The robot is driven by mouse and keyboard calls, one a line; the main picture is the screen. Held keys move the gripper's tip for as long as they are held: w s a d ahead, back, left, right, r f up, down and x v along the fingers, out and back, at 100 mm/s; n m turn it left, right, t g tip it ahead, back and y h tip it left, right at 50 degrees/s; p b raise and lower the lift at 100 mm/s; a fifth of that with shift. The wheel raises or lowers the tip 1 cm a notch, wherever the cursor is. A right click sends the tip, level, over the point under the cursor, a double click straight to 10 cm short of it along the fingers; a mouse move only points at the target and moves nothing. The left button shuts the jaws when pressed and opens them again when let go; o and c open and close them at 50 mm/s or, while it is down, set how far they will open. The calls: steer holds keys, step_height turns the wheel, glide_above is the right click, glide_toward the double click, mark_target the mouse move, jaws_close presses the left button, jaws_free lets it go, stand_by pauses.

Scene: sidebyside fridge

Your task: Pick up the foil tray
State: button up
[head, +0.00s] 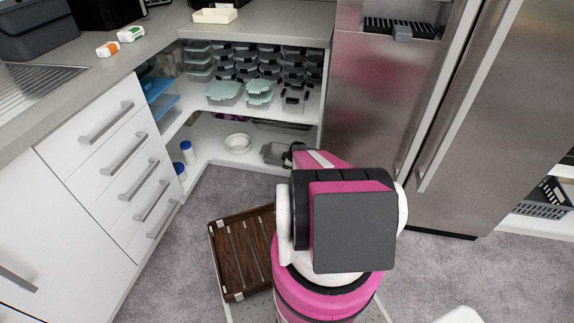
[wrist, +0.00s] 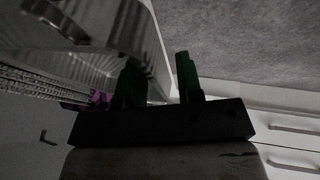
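A shiny, ribbed metallic thing, which looks like the foil tray (wrist: 85,28), fills the upper left of the wrist view, close to my gripper. A grey object (head: 274,154) at the right end of the low cabinet shelf in the head view may be the same tray; my arm partly covers it. My gripper (wrist: 160,82) has its two dark green fingers apart. A pale edge beside the metal shows in the gap between them; I cannot tell whether either finger touches it. In the head view the fingers are hidden behind my arm.
A white bowl (head: 238,143) stands left of the grey object on the low shelf (head: 211,147). Several lidded containers (head: 224,91) fill the shelf above. White drawers (head: 108,134) are at left, the steel fridge (head: 374,110) at right. A brown wooden rack (head: 240,252) lies on the floor.

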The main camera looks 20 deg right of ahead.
steer(key=v, duration=1.1)
steer(key=shift+w+f, duration=0.1)
